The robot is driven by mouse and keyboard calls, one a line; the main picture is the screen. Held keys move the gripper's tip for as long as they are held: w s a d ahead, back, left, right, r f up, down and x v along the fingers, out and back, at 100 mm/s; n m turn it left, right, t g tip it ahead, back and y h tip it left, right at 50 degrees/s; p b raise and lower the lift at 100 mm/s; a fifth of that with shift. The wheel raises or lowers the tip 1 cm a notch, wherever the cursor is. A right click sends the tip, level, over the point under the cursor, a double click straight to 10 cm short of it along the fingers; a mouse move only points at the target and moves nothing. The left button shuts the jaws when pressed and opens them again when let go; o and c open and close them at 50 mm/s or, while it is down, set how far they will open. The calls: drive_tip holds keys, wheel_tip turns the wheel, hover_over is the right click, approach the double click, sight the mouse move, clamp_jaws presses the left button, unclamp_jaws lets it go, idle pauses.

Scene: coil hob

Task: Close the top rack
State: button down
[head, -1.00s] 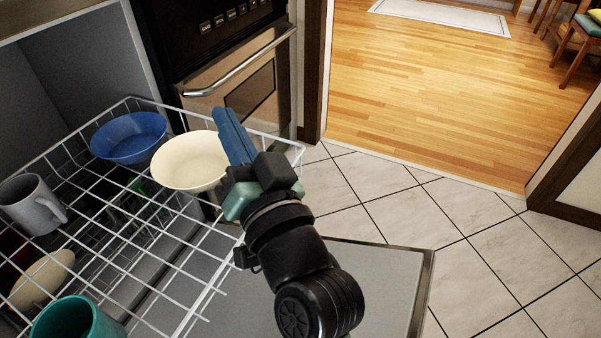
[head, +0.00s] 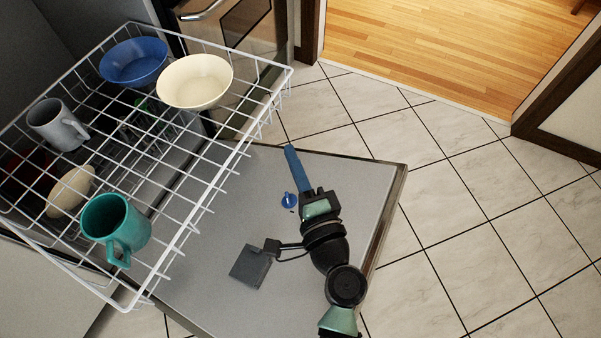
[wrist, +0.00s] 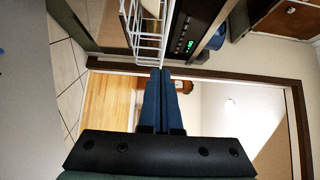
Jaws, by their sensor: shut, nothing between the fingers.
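The top rack (head: 264,62) is a white wire basket, pulled out over the lowered grey dishwasher door (head: 330,170). It holds a blue bowl (head: 134,62), a cream bowl (head: 195,82), a grey mug (head: 57,124), a teal mug (head: 115,228) and a cream dish (head: 70,190). My gripper (head: 291,150) has blue fingers, shut with nothing between them. In the head view it appears over the door, to the right of the rack's outer edge and apart from it. In the wrist view the fingertips (wrist: 160,72) show just below the white rack wires (wrist: 150,30).
An oven with a metal handle (head: 203,10) stands behind the rack. Tiled floor (head: 440,210) lies open to the right of the door. A doorway with wood flooring (head: 450,55) is at the back right. Lower rack contents are partly hidden beneath the wires.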

sight(260, 120)
drive_tip(key=shift+w+a, duration=2.55)
drive_tip(key=shift+a, duration=0.1)
